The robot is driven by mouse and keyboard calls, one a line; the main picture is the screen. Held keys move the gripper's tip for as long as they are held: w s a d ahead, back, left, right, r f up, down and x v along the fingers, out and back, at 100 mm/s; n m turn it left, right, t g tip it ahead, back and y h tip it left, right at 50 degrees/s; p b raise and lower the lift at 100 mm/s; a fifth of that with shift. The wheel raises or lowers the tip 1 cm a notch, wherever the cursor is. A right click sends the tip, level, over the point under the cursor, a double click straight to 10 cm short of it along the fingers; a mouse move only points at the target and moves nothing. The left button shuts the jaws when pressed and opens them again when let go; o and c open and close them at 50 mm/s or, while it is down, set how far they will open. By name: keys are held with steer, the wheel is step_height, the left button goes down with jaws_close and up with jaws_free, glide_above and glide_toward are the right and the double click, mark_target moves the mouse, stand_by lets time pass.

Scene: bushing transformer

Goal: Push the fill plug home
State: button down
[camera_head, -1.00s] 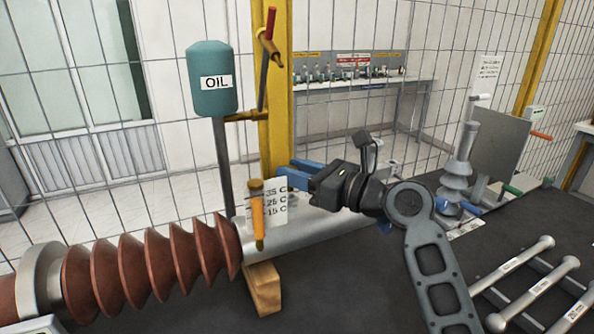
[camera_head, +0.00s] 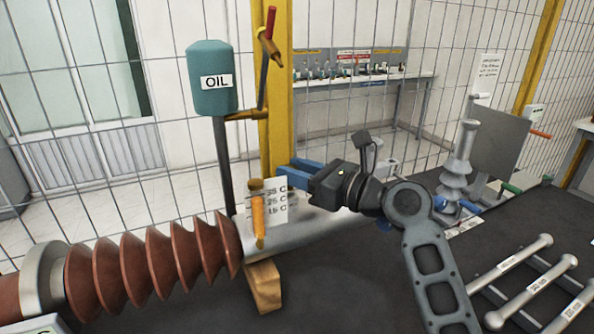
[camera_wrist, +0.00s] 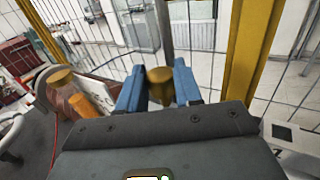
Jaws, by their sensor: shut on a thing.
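My gripper (camera_wrist: 160,88) has blue fingers, which show at centre in the wrist view. They are shut on a short brass-coloured cylinder, which looks like the fill plug (camera_wrist: 160,76). In the head view my gripper (camera_head: 288,172) points left, level with the top of the orange tube (camera_head: 258,216). The orange tube stands near the ribbed brown bushing's (camera_head: 150,268) right end. It also shows left of the fingers in the wrist view (camera_wrist: 85,106), with a brass top. The plug's underside and seat are hidden, so I cannot tell how deep it sits.
A white temperature card (camera_head: 276,203) stands close behind the orange tube. A wooden block (camera_head: 263,287) is below. A teal oil tank (camera_head: 211,78) on a post and a yellow pillar (camera_head: 276,130) rise behind. Grey bars (camera_head: 530,290) lie at right on the dark bench.

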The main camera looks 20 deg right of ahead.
steer(key=shift+f+b, duration=0.3)
steer(key=shift+f, duration=0.8)
